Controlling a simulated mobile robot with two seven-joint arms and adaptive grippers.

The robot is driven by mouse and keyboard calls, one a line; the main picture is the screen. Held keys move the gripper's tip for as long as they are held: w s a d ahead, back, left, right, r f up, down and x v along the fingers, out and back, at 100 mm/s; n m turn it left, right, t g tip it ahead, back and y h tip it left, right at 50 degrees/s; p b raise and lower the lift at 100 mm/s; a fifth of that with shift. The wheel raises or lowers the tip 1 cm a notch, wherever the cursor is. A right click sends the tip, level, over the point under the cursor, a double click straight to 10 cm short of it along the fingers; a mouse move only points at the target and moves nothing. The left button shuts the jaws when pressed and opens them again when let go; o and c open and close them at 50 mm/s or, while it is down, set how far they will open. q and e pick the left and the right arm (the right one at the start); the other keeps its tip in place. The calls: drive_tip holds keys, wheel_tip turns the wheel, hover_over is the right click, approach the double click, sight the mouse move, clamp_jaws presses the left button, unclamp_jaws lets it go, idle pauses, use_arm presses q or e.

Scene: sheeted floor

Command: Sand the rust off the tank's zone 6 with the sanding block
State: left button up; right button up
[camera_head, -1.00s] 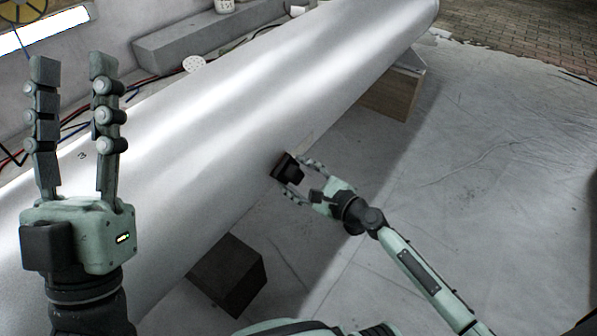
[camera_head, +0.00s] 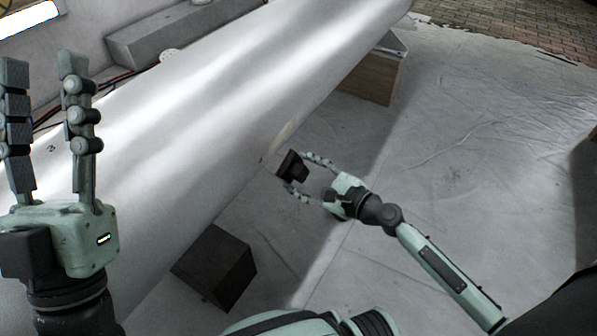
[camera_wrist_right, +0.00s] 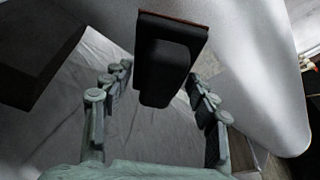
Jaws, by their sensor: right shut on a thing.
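The tank (camera_head: 190,110) is a long pale grey cylinder lying diagonally across the head view. A small "3" is marked on its left part. A tan, rusty-looking patch (camera_head: 281,136) shows on its lower right side; its zone number is not readable. My right gripper (camera_head: 297,170) is shut on the black sanding block (camera_head: 289,164), just right of the tank's side and below the patch. The block (camera_wrist_right: 168,62) also shows in the right wrist view, with a thin brown edge towards the tank. The block appears apart from the tank. My left gripper (camera_head: 40,62) is open and empty, fingers up, in front of the tank's left part.
A dark block (camera_head: 215,265) stands under the tank's near part and a wooden block (camera_head: 370,80) under its far part. A grey beam (camera_head: 165,35) lies behind the tank, with cables nearby. The sheeted floor (camera_head: 470,160) on the right is clear.

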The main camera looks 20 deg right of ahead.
drive_tip(key=shift+s+d+f+b, duration=0.25)
drive_tip(key=shift+s+d+b, duration=0.4)
drive_tip(key=shift+s, duration=0.15)
drive_tip(key=shift+s+d, duration=0.15)
drive_tip(key=shift+s, duration=0.15)
drive_tip(key=shift+d+r, duration=0.1)
